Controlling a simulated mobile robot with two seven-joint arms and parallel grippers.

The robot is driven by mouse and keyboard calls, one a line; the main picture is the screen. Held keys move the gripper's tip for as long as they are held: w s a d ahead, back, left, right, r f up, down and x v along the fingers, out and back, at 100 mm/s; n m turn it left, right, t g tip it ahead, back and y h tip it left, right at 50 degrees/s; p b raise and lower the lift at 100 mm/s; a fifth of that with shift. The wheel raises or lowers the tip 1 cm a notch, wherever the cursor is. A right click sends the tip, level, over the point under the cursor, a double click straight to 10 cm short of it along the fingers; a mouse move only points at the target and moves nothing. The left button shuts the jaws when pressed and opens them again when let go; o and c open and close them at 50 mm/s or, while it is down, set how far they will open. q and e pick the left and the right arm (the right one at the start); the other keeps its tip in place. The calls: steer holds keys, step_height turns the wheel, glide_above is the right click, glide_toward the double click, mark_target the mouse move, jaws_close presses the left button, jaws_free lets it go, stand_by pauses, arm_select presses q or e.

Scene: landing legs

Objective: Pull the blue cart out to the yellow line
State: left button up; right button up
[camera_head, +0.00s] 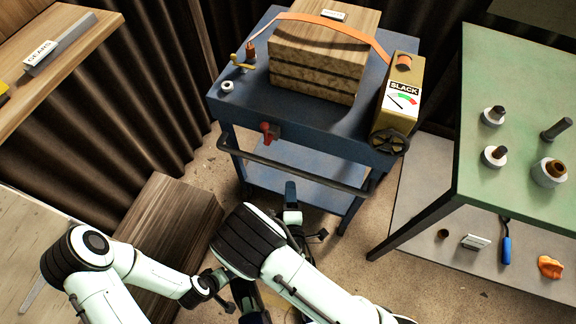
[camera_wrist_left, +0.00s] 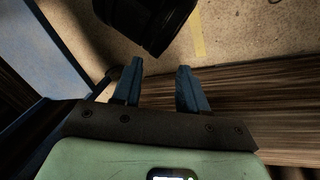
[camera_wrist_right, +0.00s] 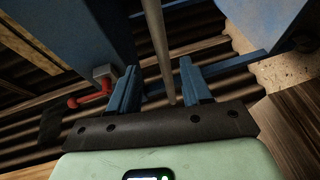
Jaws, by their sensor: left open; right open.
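The blue cart (camera_head: 340,120) stands in the middle of the head view, with a dark handle bar (camera_head: 290,170) across its front. A red lever (camera_head: 268,131) sits on its front edge and also shows in the right wrist view (camera_wrist_right: 92,98). My right gripper (camera_head: 292,200) is open just below the bar in the head view. In the right wrist view the bar (camera_wrist_right: 158,45) runs between its open fingers; contact cannot be told. My left gripper (camera_wrist_left: 160,75) is open and empty, low over wood and floor. A yellow strip of line (camera_wrist_left: 198,35) shows on the floor in the left wrist view.
The cart carries a strapped wooden crate (camera_head: 318,62) and a SLACK gauge box (camera_head: 397,97). A green table (camera_head: 520,90) stands at the right. A wooden block (camera_head: 165,225) lies on the floor left of the cart. A shelf (camera_head: 60,60) is at the upper left.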

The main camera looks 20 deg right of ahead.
mark_target(289, 172)
steer(key=b+x, duration=0.2)
steer(key=x, duration=0.8)
steer(key=shift+f, duration=0.15)
arm_select(q)
steer(key=shift+t, duration=0.4)
steer(key=shift+w+a+f, duration=0.45)
steer(key=shift+w+f, duration=0.2)
steer(key=shift+f, duration=0.05)
steer(key=shift+w+a+f, duration=0.45)
steer(key=shift+w+f, duration=0.2)
steer(key=shift+f, duration=0.05)
arm_select(e)
steer(key=shift+w+d, duration=0.2)
steer(key=shift+w, duration=0.5)
jaws_close()
